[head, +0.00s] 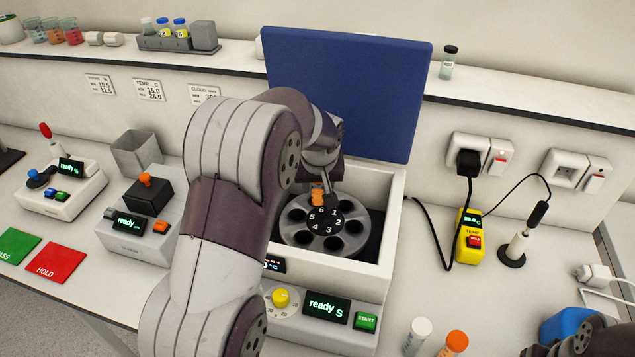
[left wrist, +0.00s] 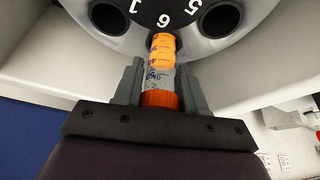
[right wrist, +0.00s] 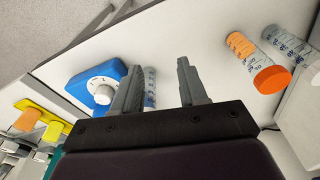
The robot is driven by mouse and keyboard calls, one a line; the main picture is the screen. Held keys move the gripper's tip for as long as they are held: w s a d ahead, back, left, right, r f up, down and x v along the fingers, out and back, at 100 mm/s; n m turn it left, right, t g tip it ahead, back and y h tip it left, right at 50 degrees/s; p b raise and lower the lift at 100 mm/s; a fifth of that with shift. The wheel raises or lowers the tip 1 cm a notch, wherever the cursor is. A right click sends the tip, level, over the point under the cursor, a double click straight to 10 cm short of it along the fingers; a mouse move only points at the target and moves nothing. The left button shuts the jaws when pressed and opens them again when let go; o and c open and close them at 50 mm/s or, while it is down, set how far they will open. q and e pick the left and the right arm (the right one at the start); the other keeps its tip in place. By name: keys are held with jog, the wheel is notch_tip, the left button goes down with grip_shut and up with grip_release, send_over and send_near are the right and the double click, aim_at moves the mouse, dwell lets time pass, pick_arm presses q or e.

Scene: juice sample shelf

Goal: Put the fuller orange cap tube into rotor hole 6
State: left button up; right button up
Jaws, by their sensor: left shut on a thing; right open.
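My left gripper (left wrist: 158,85) is shut on an orange cap tube (left wrist: 161,50) with orange liquid. The cap sits toward the wrist, and the tube's far end is at the rotor (left wrist: 210,45) beside the number 6. The tube covers hole 6, so I cannot tell how far it is inside. In the head view the tube (head: 317,192) shows at the back of the rotor (head: 300,238), under my gripper (head: 325,180). My right gripper (right wrist: 158,68) is open and empty. Another orange cap tube (right wrist: 245,52) stands to its right in the right wrist view.
The centrifuge's blue lid (head: 350,90) stands open behind the rotor. A white cap tube (head: 416,336) and the other orange cap tube (head: 454,345) stand at the front. A yellow temperature unit (head: 469,237) with cables and a stand (head: 517,247) occupy the right side.

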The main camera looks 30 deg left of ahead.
pick_arm(q)
jog(key=shift+f+b, duration=0.65)
jog(key=shift+f, duration=0.25)
pick_arm(e)
jog(key=shift+f, duration=0.7)
pick_arm(q)
jog(key=shift+s+f, duration=0.1)
jog(key=shift+f, duration=0.05)
pick_arm(e)
jog(key=shift+s+f, duration=0.1)
jog(key=shift+f, duration=0.05)
pick_arm(q)
jog(key=shift+r+p, duration=0.6)
jog(key=shift+r, duration=0.1)
jog(key=shift+r+p, duration=1.6)
jog(key=shift+r, duration=0.65)
pick_arm(e)
notch_tip(320, 180, up, 4)
jog(key=shift+r, duration=0.25)
pick_arm(q)
jog(key=shift+f+b, duration=2.2)
jog(key=shift+f, duration=0.5)
pick_arm(e)
jog(key=shift+f, duration=2.1)
pick_arm(q)
jog(key=shift+f, duration=0.3)
pick_arm(e)
jog(key=shift+f, duration=0.2)
